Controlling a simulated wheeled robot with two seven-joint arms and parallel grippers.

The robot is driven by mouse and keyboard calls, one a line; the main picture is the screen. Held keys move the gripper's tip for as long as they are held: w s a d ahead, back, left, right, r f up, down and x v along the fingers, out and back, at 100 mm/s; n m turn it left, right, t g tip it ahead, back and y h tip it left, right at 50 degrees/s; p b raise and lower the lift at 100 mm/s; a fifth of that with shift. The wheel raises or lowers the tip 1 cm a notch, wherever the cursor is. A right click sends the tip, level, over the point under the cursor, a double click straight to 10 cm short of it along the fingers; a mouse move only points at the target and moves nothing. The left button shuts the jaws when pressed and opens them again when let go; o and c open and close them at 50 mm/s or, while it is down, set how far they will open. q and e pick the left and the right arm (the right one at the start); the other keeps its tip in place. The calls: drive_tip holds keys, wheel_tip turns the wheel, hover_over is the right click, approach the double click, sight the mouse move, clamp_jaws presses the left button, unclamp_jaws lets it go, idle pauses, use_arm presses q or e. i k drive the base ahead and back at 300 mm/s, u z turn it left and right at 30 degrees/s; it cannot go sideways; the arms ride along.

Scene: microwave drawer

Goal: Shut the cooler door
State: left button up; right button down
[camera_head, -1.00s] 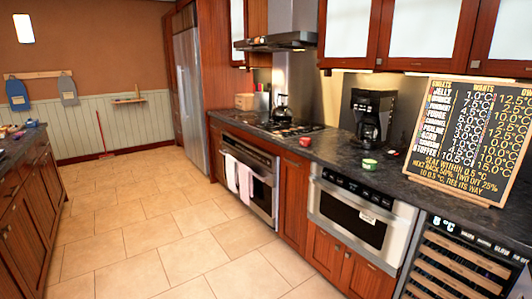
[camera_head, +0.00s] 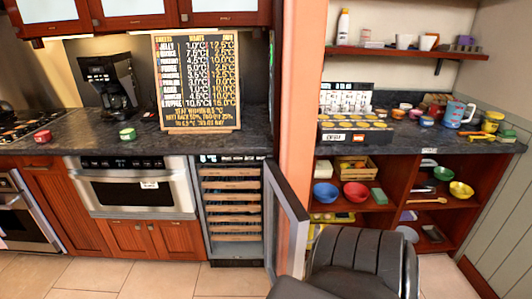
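The cooler (camera_head: 232,258) is built into the counter row right of the microwave drawer, with several wooden-fronted racks inside. Its door (camera_head: 287,222) stands open, hinged on the right side and swung out toward me. I see the door at a steep angle, so its front face is mostly hidden. The cooler's inside is in plain sight. Neither of my grippers shows in the head view.
What looks like a black padded chair (camera_head: 360,252) stands close to the door at the lower right. The microwave drawer (camera_head: 130,188) is shut. A menu board (camera_head: 197,82) stands on the counter. Open shelves (camera_head: 380,208) hold bowls at right. Tiled floor (camera_head: 130,278) lies clear at left.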

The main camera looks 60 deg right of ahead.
sight(275, 183)
drive_tip(key=u, duration=1.65)
drive_tip(key=k, duration=1.55)
drive_tip(key=z, duration=2.6)
drive_tip(key=i, duration=0.5)
drive_tip(key=z, duration=0.05)
drive_tip(key=k, duration=0.5)
drive_tip(key=z, duration=0.5)
drive_tip(key=i, duration=0.65)
